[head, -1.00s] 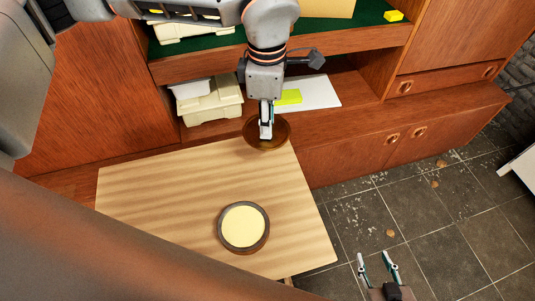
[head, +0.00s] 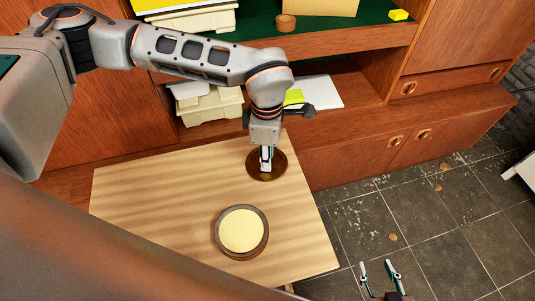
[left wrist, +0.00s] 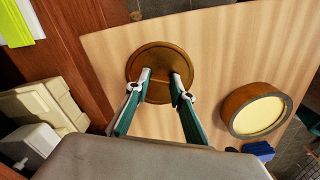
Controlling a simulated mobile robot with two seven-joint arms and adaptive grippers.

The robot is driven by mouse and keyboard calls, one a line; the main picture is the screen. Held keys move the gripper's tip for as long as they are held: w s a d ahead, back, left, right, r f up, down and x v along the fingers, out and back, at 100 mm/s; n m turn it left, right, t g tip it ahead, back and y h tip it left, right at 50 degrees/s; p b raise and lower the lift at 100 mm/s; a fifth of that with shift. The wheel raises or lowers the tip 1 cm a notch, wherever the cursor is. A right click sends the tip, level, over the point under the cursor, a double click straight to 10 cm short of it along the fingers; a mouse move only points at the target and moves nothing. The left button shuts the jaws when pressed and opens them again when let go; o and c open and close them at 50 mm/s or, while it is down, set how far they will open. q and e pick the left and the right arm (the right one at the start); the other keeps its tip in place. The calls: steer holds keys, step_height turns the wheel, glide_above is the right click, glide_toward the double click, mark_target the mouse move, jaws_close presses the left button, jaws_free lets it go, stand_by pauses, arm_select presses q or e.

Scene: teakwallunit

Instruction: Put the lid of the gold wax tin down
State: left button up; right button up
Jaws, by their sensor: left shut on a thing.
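The lid (head: 279,172) is a round brown disc. My left gripper (head: 266,162) reaches down from above and is shut on the lid's middle. The left wrist view shows the lid (left wrist: 135,66) between and beyond the fingertips (left wrist: 163,80). The lid is over the back right part of the wooden table (head: 150,210); whether it touches the top I cannot tell. The open wax tin (head: 241,232), a brown ring with pale yellow wax, stands on the table in front of the lid. My right gripper (head: 379,267) is open and empty, beyond the table's right edge.
A brown wall unit (head: 345,150) stands behind the table. Its shelves hold cream trays (head: 212,105), a white sheet (head: 323,92) and a small brown ring (head: 286,22). The table's left half is bare. Dark floor tiles (head: 420,215) lie right of the table.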

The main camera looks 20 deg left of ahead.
arm_select(q)
steer(key=o, duration=0.8)
steer(key=shift+f, duration=0.1)
steer(key=shift+c, duration=0.2)
steer(key=shift+o, duration=0.3)
step_height(320, 180, up, 12)
steer(key=p, duration=0.1)
steer(key=shift+r+p, duration=0.2)
steer(key=shift+p, duration=0.15)
